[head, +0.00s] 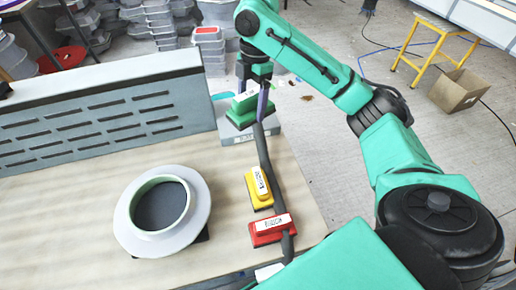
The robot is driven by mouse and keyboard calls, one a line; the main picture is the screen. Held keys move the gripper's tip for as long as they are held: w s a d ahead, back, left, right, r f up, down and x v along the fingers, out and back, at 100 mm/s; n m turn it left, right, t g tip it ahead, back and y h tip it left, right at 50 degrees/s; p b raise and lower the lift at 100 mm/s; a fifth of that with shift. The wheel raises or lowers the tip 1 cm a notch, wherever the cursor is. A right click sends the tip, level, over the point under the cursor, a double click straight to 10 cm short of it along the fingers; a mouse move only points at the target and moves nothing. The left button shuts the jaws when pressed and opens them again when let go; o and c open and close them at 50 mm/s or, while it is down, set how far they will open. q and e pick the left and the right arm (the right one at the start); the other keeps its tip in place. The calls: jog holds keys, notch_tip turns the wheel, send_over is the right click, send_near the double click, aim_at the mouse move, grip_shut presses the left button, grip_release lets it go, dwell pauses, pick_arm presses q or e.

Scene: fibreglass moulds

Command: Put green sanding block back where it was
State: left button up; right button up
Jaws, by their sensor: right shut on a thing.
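The green sanding block (240,116) is at the far right part of the bench, by the end of the grey slotted panel. My right gripper (253,97) reaches down over it from above and is shut on it. The block is over or on a light grey box-like base (232,135); I cannot tell whether it touches. A yellow block (260,189) and a red block (270,230), each with a white label, lie nearer on the bench. My left gripper is not in view.
A white ring-shaped mould (116,214) with a dark centre sits on the wooden bench (60,225). The slotted panel (100,118) stands along the back. A dark hose or strip (275,180) runs past the blocks. A yellow stool (436,45) and cardboard box (459,90) stand on the floor.

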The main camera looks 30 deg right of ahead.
send_over(249, 161)
notch_tip(249, 161, down, 7)
jog(key=f, duration=0.3)
jog(key=f+p, duration=0.1)
jog(key=f, duration=0.3)
jog(key=f+p, duration=0.1)
jog(key=f, duration=0.3)
jog(key=shift+w+d+f, duration=0.15)
jog(key=shift+d+f, duration=0.1)
jog(key=shift+f, duration=0.3)
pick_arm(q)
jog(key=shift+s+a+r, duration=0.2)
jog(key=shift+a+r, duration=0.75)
pick_arm(e)
jog(key=shift+d+f, duration=0.1)
jog(key=o, duration=1.1)
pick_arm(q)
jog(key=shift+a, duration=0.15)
